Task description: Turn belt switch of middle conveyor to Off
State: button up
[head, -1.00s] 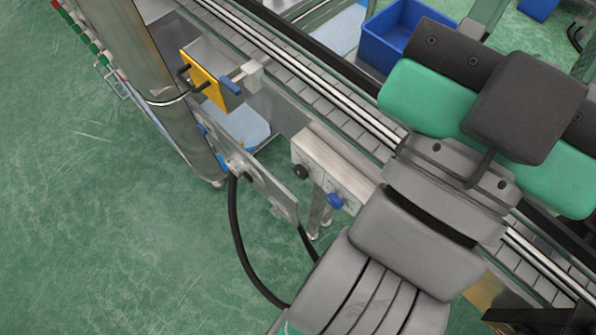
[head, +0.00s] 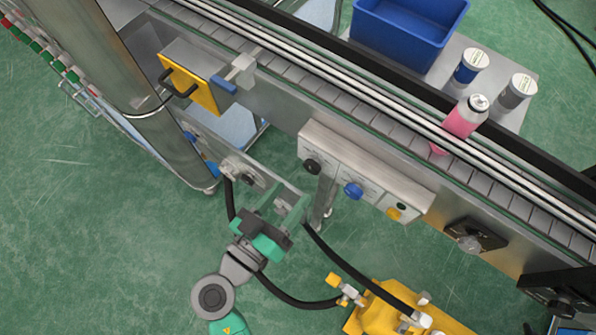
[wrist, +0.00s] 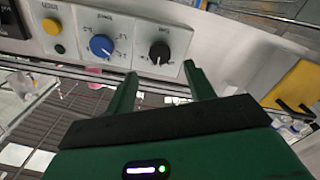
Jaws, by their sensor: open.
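A pale control panel (head: 333,170) is fixed to the side of the conveyor (head: 385,130) that crosses the head view. It carries a black rotary knob (head: 312,166) at its left end, a blue dial (head: 352,190) and a yellow button (head: 393,213). In the wrist view, the black knob (wrist: 160,53) is ahead, between the lines of my two fingers, with the blue dial (wrist: 100,46) to its left. Its short label and exact setting are too small to read surely. My gripper (head: 292,203) is open and empty, below left of the panel and apart from the knob; its fingers (wrist: 160,72) point towards it.
A yellow-and-black handled plate (head: 190,85) and a metal column (head: 110,65) stand at the left. A pink can (head: 465,117) is on the conveyor. A yellow machine (head: 405,310) and black hoses lie below right. Green floor is clear at lower left.

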aim_at(310, 169)
jog(key=x, duration=0.6)
jog(key=shift+w+b, duration=0.1)
jog(key=shift+b, duration=0.3)
jog(key=shift+c, duration=0.2)
jog(key=c, duration=0.9)
